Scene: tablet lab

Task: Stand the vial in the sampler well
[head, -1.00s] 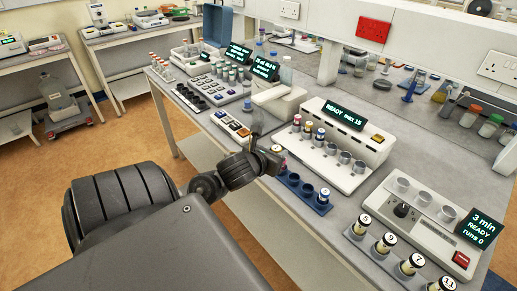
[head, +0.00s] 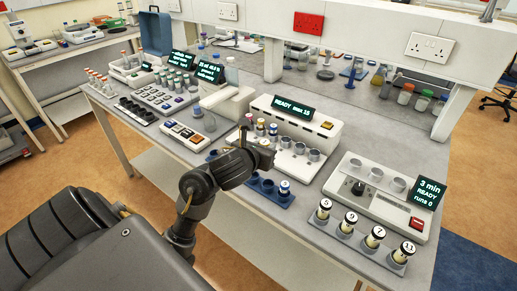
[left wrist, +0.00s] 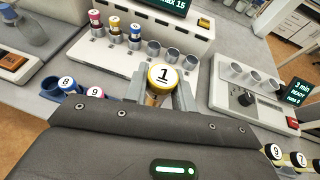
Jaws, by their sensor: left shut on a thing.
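My left gripper (left wrist: 160,92) is shut on a vial (left wrist: 160,76) with a yellow-rimmed white cap marked 1. The vial looks roughly upright between the fingers; its lower part is hidden. In the head view the left gripper (head: 262,150) is in front of the sampler (head: 297,120), a white unit whose display reads READY max 15. Several capped vials (left wrist: 115,24) stand in wells at the sampler's left end. Empty wells (left wrist: 172,55) continue to the right, behind the held vial in the wrist view. My right gripper is not in view.
A blue rack (head: 268,187) in front of the sampler holds a few vials and has empty wells. A timer unit (head: 372,186) reading 3 min stands at right, with a row of numbered vials (head: 350,222) before it. Button racks and screens lie at left.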

